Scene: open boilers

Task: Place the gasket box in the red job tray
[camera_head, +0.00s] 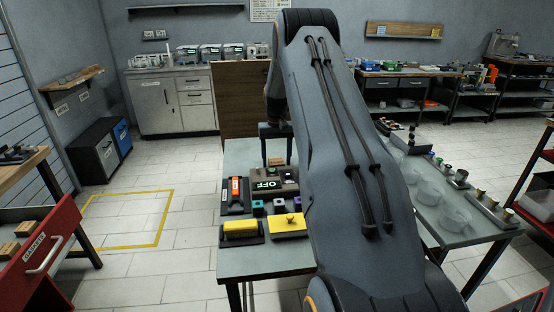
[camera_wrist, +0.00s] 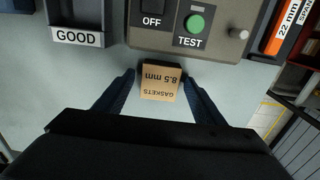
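The gasket box is a small tan cube marked "GASKETS 8.5 mm" (camera_wrist: 160,82), its print upside down in the wrist view. In the head view a small tan box (camera_head: 275,161) stands on the grey table behind the OFF display. My gripper (camera_wrist: 158,76) is open, with its dark fingers on either side of the box and a narrow gap visible at each side. In the head view my gripper (camera_head: 276,145) points down at the table's far end, partly hidden by my arm. I cannot make out a red job tray for certain.
A test unit (camera_wrist: 190,25) with a green button lies just beyond the box. An open red drawer (camera_head: 42,255) labelled "GASKETS" holds tan boxes. A red rack (camera_head: 536,222) stands right.

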